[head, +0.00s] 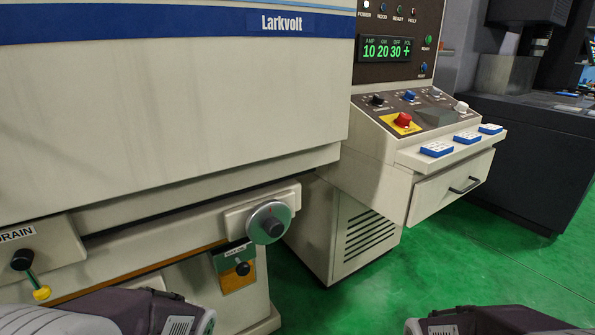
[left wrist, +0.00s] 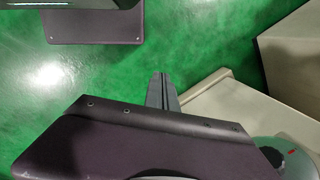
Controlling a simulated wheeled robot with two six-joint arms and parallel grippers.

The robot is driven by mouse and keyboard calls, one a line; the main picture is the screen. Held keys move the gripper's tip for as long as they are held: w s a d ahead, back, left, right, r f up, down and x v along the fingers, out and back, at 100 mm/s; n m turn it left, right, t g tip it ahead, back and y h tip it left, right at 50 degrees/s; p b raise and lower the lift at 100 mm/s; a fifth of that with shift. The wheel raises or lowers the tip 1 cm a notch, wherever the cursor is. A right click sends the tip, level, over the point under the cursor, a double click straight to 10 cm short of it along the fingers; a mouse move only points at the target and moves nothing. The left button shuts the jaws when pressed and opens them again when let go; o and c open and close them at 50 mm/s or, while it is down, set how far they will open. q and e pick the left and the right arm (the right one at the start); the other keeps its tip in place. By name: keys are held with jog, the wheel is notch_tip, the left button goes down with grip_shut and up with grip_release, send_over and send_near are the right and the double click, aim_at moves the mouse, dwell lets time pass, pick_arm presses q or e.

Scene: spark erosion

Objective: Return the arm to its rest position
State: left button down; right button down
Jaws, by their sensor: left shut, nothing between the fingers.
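My left gripper (left wrist: 160,78) shows in the left wrist view, its two grey fingers together above the green floor with nothing between them. Its dark cover fills the lower part of that view. In the head view, parts of my arms show at the bottom left and bottom right edges, but neither gripper is in sight. My right gripper is in neither view.
The beige Larkvolt machine (head: 180,110) fills the left. Its grey round knob (head: 270,222) and drain lever (head: 30,270) stick out. The control console (head: 375,190) has a drawer (head: 452,185). Green floor (head: 450,270) is clear at the right.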

pick_arm(q)
jog(key=w+d+r+n+t+h+p, duration=0.2)
jog(key=w+d+n+p, duration=0.1)
jog(key=w+d, duration=0.1)
notch_tip(320, 180, up, 28)
jog(key=p, duration=2.7)
jog(key=shift+a+f+m, duration=0.15)
jog(key=shift+a+m, duration=0.05)
jog(key=shift+m, duration=0.1)
